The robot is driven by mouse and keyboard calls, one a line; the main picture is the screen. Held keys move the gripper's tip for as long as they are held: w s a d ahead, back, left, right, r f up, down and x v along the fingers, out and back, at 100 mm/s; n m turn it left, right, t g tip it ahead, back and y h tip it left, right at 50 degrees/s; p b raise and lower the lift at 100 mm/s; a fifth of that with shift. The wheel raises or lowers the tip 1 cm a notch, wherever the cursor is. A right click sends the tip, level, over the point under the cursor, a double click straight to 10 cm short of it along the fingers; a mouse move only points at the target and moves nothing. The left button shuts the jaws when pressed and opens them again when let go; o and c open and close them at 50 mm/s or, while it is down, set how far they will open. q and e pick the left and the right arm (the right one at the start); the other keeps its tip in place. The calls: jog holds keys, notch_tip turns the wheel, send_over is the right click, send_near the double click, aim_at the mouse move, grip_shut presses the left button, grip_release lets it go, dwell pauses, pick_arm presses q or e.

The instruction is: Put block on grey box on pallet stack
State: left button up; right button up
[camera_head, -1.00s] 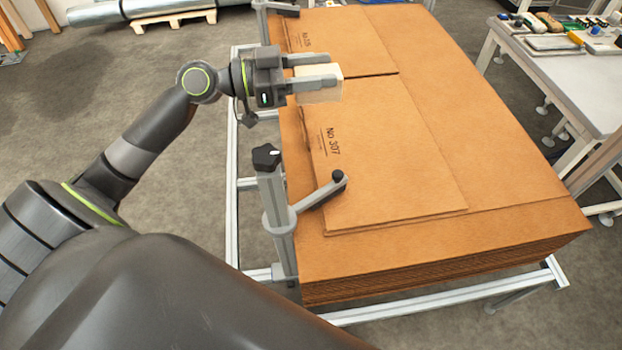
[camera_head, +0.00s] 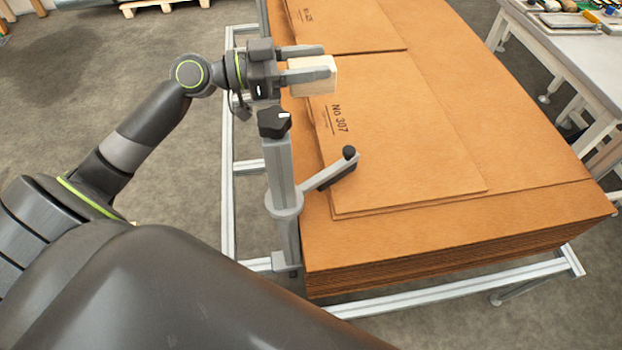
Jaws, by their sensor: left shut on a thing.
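My left gripper (camera_head: 312,62) is shut on a small cream-white block (camera_head: 322,77) and holds it over the left side of the cardboard stack. The gripper points to the right, with one finger on the far side of the block and one on the near side. Flat brown cardboard sheets (camera_head: 460,120) form the stack, and one lying on top is printed "No 307" (camera_head: 400,140). No grey box is clearly visible on the stack. My right gripper is not in view.
A metal post with a black knob (camera_head: 283,190) and a side lever (camera_head: 332,168) stands at the stack's left edge. A silver frame (camera_head: 450,288) runs under the stack. A white worktable (camera_head: 575,60) with tools stands at the right. Grey floor is free at the left.

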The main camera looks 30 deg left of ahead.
pick_arm(q)
notch_tip(320, 180, down, 24)
jog(key=b, duration=1.2)
jog(key=shift+r, duration=0.25)
jog(key=shift+b, duration=0.3)
